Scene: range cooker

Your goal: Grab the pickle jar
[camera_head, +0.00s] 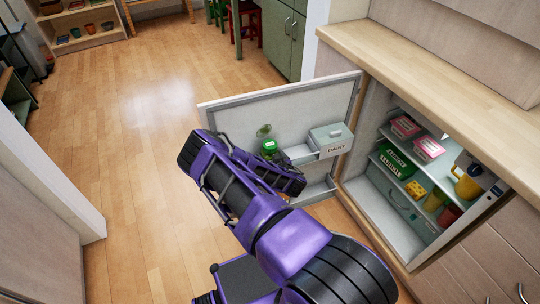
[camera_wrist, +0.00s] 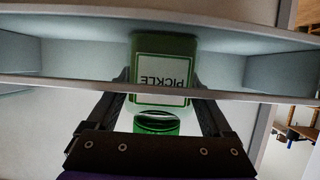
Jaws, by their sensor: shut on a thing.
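The pickle jar (camera_wrist: 165,62) is green with a white label reading PICKLE, upside down in the wrist view. It sits in a shelf of the open fridge door, behind the shelf's front lip, with its green top (camera_wrist: 157,123) toward my gripper. In the head view, the green jar (camera_head: 269,146) shows just beyond my arm, partly hidden. My gripper (camera_wrist: 160,84) has one finger on each side of the jar and is shut on it. Its fingertips are partly hidden behind the shelf lip.
The fridge door (camera_head: 228,115) stands open. A DAIRY box (camera_head: 328,138) is on the door right of the jar. The fridge shelves (camera_head: 418,165) hold several packages and a yellow jug (camera_head: 467,186). A wooden counter (camera_head: 440,80) runs above. The floor (camera_head: 150,120) at left is clear.

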